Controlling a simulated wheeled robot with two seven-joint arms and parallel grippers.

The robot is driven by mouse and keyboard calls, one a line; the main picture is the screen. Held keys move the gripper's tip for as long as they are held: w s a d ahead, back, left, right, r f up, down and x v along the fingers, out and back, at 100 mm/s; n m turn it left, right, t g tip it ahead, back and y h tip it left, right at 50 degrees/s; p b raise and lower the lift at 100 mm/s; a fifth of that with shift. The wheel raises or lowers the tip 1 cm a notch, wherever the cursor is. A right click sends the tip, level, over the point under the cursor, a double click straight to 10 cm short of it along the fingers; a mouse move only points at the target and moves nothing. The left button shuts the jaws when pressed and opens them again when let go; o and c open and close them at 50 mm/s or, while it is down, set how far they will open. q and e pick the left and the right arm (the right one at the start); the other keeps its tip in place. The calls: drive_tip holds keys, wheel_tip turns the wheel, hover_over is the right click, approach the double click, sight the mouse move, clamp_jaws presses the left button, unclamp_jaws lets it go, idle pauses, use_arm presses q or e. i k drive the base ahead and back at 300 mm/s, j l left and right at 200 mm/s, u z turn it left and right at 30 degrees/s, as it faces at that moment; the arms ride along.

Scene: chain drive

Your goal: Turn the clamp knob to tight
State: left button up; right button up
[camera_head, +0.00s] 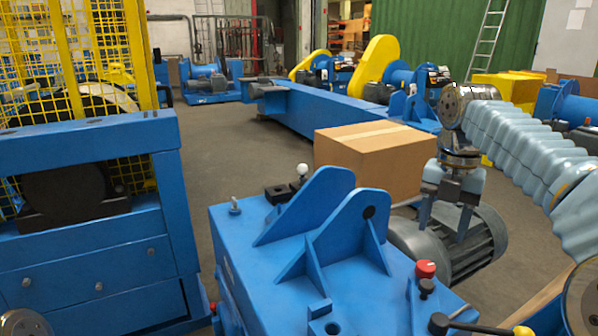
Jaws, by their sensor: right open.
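A blue machine bed (285,275) with two upright triangular plates fills the lower middle. A red knob (426,269) stands on its right side. A black ball-ended lever (438,321) is at the bottom edge, and a white ball-topped handle (302,170) is at the back left. I cannot tell for certain which is the clamp knob, or how tight it is. My right gripper (446,222) points down with its fingers apart and empty, in front of the grey motor and above and behind the red knob in the picture.
A grey finned motor (470,250) and a cardboard box (375,155) stand behind the bed. A blue frame with a yellow mesh guard (85,55) is at the left. Bare floor (235,140) lies between the frame and the box. The triangular plates rise left of my gripper.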

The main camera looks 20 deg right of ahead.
sight(424, 269)
drive_tip(key=k, duration=1.5)
